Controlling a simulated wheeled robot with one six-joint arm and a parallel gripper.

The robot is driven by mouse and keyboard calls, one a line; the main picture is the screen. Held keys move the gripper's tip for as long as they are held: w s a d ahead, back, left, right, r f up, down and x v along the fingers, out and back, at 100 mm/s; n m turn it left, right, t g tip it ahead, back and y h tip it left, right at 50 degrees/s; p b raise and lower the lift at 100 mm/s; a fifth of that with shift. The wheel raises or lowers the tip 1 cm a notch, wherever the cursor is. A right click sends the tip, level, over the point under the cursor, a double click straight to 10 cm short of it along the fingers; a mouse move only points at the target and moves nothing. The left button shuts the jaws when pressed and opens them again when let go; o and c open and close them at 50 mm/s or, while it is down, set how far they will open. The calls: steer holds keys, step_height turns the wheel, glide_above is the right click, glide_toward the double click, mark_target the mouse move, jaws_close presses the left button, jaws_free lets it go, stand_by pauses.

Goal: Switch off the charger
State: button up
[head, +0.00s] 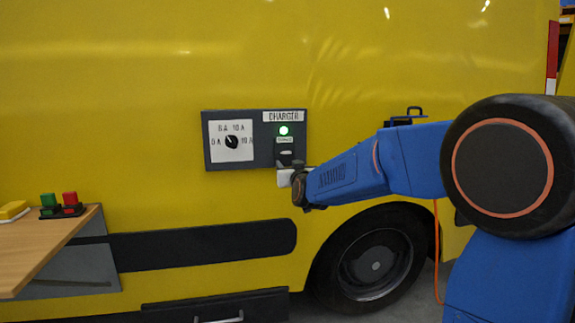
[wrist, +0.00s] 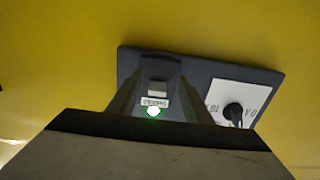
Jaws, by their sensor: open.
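The charger panel (head: 264,156) is a dark grey plate on a yellow vehicle's side, labelled CHARGER. Its round lamp (head: 284,130) glows green; it also shows in the wrist view (wrist: 153,111). Below the lamp in the head view is a small label, then the switch (head: 286,154), partly hidden near my gripper (head: 287,175). In the wrist view the panel appears turned over, and the switch (wrist: 157,89) lies between the two fingers of my gripper (wrist: 158,86). The gripper is open. I cannot tell whether the fingers touch the switch.
A black rotary knob (head: 232,142) on a white dial plate sits left of the switch. A wooden bench (head: 45,250) at the left holds green and red buttons (head: 62,204) and a yellow item (head: 13,210). A wheel (head: 374,262) is below my arm.

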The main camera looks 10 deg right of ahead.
mark_target(285, 154)
steer(key=shift+w, duration=1.45)
